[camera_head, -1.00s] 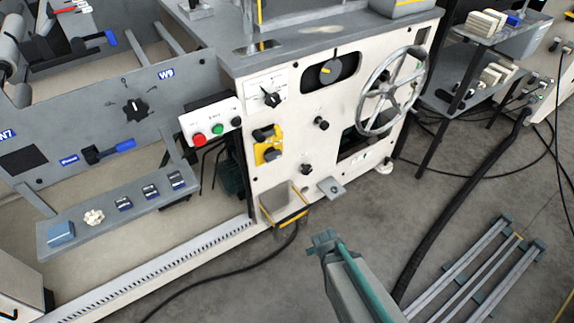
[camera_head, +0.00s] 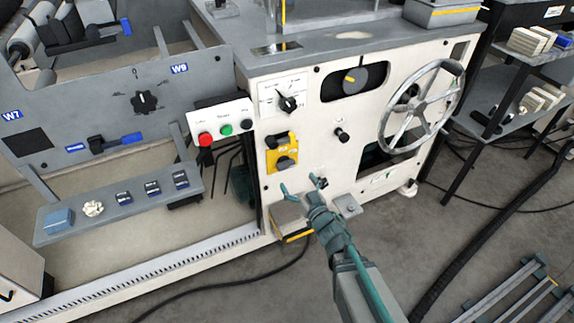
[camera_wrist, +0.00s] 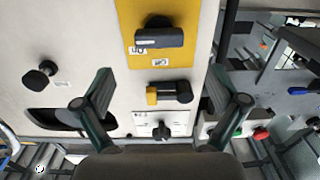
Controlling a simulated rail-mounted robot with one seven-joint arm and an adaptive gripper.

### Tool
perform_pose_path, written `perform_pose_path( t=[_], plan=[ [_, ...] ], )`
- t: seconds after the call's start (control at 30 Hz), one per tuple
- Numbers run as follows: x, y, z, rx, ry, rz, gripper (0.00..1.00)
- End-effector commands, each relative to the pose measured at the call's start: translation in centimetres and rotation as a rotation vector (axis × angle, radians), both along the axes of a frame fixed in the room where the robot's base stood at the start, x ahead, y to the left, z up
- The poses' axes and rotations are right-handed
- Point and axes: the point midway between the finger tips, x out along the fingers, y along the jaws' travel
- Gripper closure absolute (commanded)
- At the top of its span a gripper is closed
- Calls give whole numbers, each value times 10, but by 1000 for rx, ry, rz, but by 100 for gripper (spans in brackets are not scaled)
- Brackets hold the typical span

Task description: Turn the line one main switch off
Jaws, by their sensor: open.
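A yellow plate (camera_head: 293,147) on the front of the white cabinet carries a black rotary switch (camera_head: 286,163). In the wrist view the switch (camera_wrist: 160,38) sits near the top, its bar lying nearly level in the picture, with small On and Off labels on the plate (camera_wrist: 130,12). A black handle with a yellow end (camera_wrist: 168,93) is beside it; it shows in the head view above the switch (camera_head: 274,141). My gripper (camera_head: 301,184) is open and empty, just below and right of the plate in the head view. In the wrist view its fingers (camera_wrist: 160,88) spread either side, apart from the switch.
A push-button box (camera_head: 222,126) juts out left of the plate. A selector dial (camera_head: 287,103) is above it. A handwheel (camera_head: 421,107) and a black knob (camera_head: 342,135) are to the right. A small ledge with yellow edging (camera_head: 292,233) projects below my gripper.

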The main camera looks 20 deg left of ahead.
Motion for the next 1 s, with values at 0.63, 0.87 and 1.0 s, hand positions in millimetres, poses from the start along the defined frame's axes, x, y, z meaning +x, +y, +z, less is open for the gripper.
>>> perform_pose_path(
  t=[0.63, 0.87, 1.0],
  plan=[
    [64, 61, -1, -1, 1, -1, 4],
    [64, 62, 0, -1, 1, -2, 4],
    [64, 62, 0, -1, 1, -2, 12]
  ],
)
